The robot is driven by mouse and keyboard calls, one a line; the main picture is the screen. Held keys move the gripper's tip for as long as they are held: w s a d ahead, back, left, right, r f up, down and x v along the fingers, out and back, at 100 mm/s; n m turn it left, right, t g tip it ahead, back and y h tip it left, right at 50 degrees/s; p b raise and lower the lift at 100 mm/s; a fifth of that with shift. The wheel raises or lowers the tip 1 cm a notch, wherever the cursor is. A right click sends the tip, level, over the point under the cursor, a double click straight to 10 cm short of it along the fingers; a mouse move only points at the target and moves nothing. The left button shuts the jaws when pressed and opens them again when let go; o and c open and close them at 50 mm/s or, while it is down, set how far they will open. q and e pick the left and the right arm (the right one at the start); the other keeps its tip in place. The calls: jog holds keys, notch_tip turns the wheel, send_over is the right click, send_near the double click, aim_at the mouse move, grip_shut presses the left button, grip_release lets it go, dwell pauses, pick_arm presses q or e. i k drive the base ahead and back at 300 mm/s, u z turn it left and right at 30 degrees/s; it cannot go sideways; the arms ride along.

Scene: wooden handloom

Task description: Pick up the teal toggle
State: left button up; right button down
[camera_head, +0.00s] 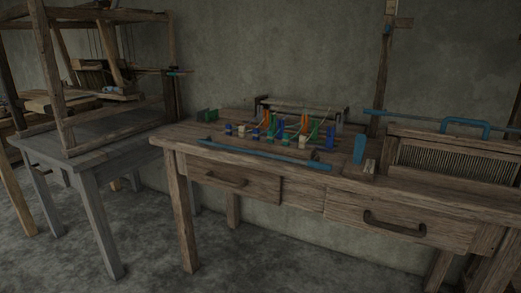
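Several small upright toggles or pegs in blue, green, orange and white stand in a cluster on the wooden table (300,168). Green pieces (314,132) rise among them; they are too small and dark for me to tell which one is the teal toggle. A larger blue-teal upright block (359,149) stands to the right of the cluster, with a small wooden block with a pale blue-teal face (369,167) close by it. Neither of my grippers is in view.
A long blue bar (265,153) lies along the table's front edge. A reed frame (455,158) with a blue handle (465,125) stands at the right. Two drawers (395,222) face the front. A grey table (85,138) with a wooden frame stands at the left.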

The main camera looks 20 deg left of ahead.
aim_at(270, 134)
jog(key=z, duration=0.05)
jog(key=k, duration=0.8)
jog(key=u, duration=0.8)
jog(key=i, duration=1.85)
jog(key=z, duration=0.8)
